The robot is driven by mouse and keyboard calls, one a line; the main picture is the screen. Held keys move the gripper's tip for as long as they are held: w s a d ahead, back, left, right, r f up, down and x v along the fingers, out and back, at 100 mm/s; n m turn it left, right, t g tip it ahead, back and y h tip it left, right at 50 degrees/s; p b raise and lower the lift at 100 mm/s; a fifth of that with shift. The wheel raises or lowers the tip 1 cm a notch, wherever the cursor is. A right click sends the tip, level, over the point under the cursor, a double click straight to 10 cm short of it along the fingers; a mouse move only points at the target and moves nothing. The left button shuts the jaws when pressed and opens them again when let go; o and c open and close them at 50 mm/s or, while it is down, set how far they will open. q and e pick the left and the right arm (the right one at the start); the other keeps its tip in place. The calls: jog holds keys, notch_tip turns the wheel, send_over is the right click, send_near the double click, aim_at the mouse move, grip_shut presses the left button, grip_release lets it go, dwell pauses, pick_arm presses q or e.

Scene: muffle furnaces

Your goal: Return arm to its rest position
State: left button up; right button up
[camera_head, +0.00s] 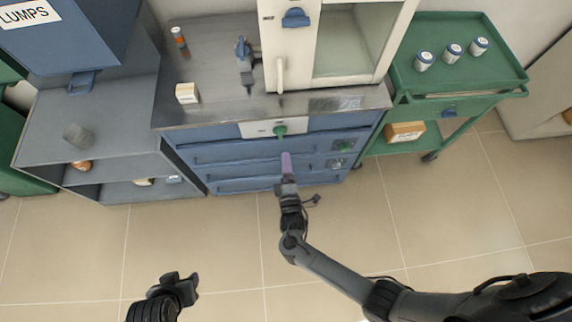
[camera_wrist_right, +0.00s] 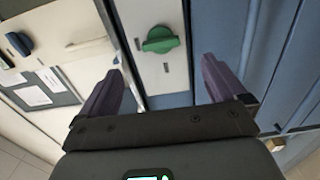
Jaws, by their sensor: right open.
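My right gripper (camera_head: 287,165) is out in front of the blue drawer cabinet (camera_head: 225,170), below a green knob (camera_head: 280,130) on a pale panel. In the right wrist view its two purple fingers (camera_wrist_right: 162,75) stand wide apart with nothing between them. The green knob (camera_wrist_right: 160,40) shows beyond the fingertips, apart from them. My right arm reaches in from the lower right. My left gripper (camera_head: 180,288) is low at the bottom left over the floor, away from the furniture. Its finger gap is too small to judge.
A white furnace (camera_head: 270,60) stands on the steel worktop (camera_head: 215,55) with a small white box (camera_head: 187,93). A green cart (camera_head: 405,85) with several jars is at right. A grey shelf unit (camera_head: 105,120) is at left. The tiled floor (camera_head: 225,240) in front is clear.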

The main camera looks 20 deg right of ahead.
jog(key=s+d+f+m+g, duration=0.3)
jog(key=s+d, duration=0.5)
jog(key=s, duration=0.2)
jog(key=s+a+r+m+g+y+p, duration=0.1)
jog(key=s+r+m+g+y, duration=0.4)
jog(key=s+r+m+g, duration=0.75)
notch_tip(320, 180, up, 38)
jog(key=n+t+p, duration=0.2)
jog(key=n+p, duration=0.1)
jog(key=p, duration=3.2)
notch_tip(320, 180, down, 75)
jog(key=b, duration=7.5)
jog(key=shift+a, duration=0.2)
